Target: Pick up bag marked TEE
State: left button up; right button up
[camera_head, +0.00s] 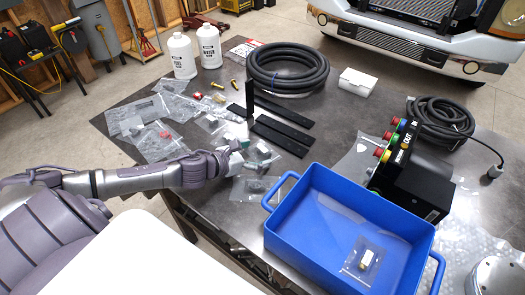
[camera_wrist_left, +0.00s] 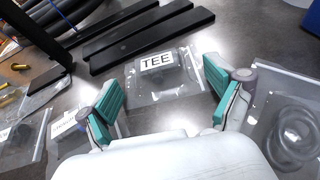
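The bag marked TEE (camera_wrist_left: 163,75) is a clear plastic bag with a white label. It lies flat on the dark table, just beyond and between my left fingertips in the left wrist view. My left gripper (camera_wrist_left: 165,105) is open and empty, with teal finger pads apart. In the head view my left gripper (camera_head: 238,155) hovers low over the group of bags near the table's left part and partly hides them. My right gripper is not in view.
Other clear bags lie close by, one (camera_wrist_left: 290,125) right of the fingers and one (camera_wrist_left: 70,130) left. Black bars (camera_wrist_left: 150,35) lie behind the TEE bag. A blue tray (camera_head: 335,215) holding one bag (camera_head: 363,260) stands to the right. A hose coil (camera_head: 287,68) lies farther back.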

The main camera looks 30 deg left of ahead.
pick_arm(q)
jog(key=c, duration=0.9)
